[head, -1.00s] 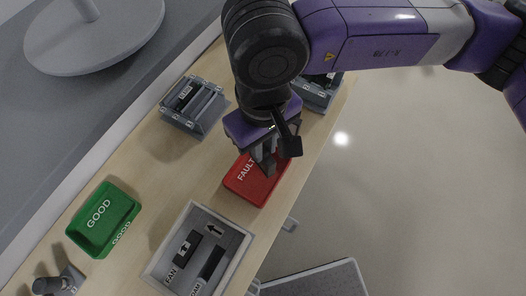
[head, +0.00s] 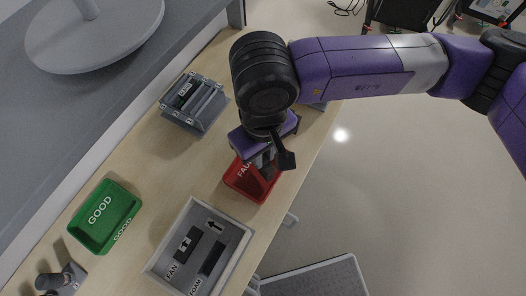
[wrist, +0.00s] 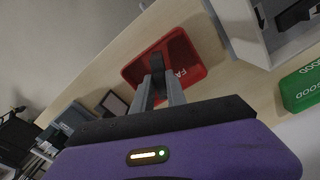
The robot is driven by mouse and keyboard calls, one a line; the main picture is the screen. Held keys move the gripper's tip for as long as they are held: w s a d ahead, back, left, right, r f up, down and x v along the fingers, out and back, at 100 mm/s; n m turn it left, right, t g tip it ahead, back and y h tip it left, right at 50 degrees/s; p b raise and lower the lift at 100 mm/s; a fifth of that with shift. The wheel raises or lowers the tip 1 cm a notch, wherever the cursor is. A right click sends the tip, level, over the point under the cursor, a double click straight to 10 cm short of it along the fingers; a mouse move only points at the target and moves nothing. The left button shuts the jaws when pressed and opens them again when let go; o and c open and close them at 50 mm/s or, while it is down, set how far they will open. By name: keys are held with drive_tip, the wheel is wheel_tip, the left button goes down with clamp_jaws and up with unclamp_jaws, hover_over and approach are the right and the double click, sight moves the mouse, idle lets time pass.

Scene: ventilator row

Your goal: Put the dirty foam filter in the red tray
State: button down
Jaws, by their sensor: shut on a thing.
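The red tray (head: 257,192), lettered FAULT, lies on the wooden bench below my gripper; my arm partly covers it in the head view. It also shows in the wrist view (wrist: 192,52). My gripper (head: 265,164) points down over the tray and is shut on a dark, thin piece, which I take to be the dirty foam filter. In the wrist view the fingers (wrist: 159,88) hold this dark foam filter (wrist: 157,65) in front of the tray's inside. I cannot tell whether its lower end touches the tray floor.
A green GOOD tray (head: 103,216) stands at the left. A grey tray (head: 232,262) with FAN and FOAM labels is nearest the red tray. A grey open unit (head: 195,102) stands behind. The bench's right edge is close to the red tray.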

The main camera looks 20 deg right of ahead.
drive_tip(key=shift+f+b, duration=0.5)
drive_tip(key=shift+b, duration=0.3)
drive_tip(key=c, duration=1.3)
unclamp_jaws()
drive_tip(key=shift+c, duration=0.2)
drive_tip(key=shift+r, duration=0.1)
drive_tip(key=r+p, duration=0.1)
drive_tip(key=p, duration=0.1)
drive_tip(key=shift+r+p, duration=0.4)
wheel_tip(320, 180, up, 11)
drive_tip(key=b, duration=0.2)
drive_tip(key=shift+r, duration=0.15)
